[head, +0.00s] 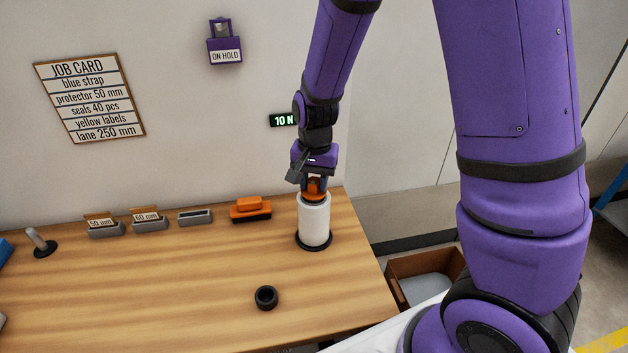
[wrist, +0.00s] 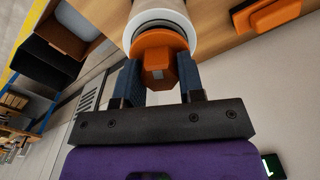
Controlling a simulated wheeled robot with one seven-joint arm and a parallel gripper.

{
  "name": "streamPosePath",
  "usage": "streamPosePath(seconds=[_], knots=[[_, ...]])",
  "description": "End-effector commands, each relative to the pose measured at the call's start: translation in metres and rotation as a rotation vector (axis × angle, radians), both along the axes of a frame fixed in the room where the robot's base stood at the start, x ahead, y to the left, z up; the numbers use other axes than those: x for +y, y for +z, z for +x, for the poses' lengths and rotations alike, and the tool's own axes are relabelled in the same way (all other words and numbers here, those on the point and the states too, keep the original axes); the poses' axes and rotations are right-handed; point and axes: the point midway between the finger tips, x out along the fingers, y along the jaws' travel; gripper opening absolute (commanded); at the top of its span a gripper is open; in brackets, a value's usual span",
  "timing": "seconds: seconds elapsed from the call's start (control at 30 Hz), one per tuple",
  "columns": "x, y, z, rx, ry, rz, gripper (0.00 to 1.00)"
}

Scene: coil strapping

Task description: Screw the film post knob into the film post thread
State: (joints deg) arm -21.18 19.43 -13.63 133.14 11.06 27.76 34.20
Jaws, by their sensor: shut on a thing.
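The film post knob is orange (wrist: 155,60) and sits at the top end of a white film roll (head: 314,222). My gripper (wrist: 150,88) is shut on the knob, with one dark finger on each side of it. In the head view the knob (head: 315,188) shows between my fingers, right above the roll. The roll stands upright on a round black base (head: 314,244) near the right end of the table. The film post thread is hidden by the knob and roll, so I cannot tell how deep the knob sits.
The wooden table (head: 180,290) holds a black ring (head: 266,297), an orange-and-black block (head: 250,210), several grey holders and a short grey post (head: 40,241). A brown bin (head: 425,268) stands right of the table.

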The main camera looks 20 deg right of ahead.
Motion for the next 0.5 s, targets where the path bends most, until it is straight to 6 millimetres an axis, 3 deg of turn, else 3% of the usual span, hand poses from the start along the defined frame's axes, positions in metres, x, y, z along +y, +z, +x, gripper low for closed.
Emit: streamPosePath(seconds=[0.3, 0.5], knots=[[0.0007, 0.0001, -0.0003, 0.000, -0.388, 0.000, 0.00], [0.0000, 0.0002, -0.0002, -0.001, -0.452, 0.001, 0.00]])
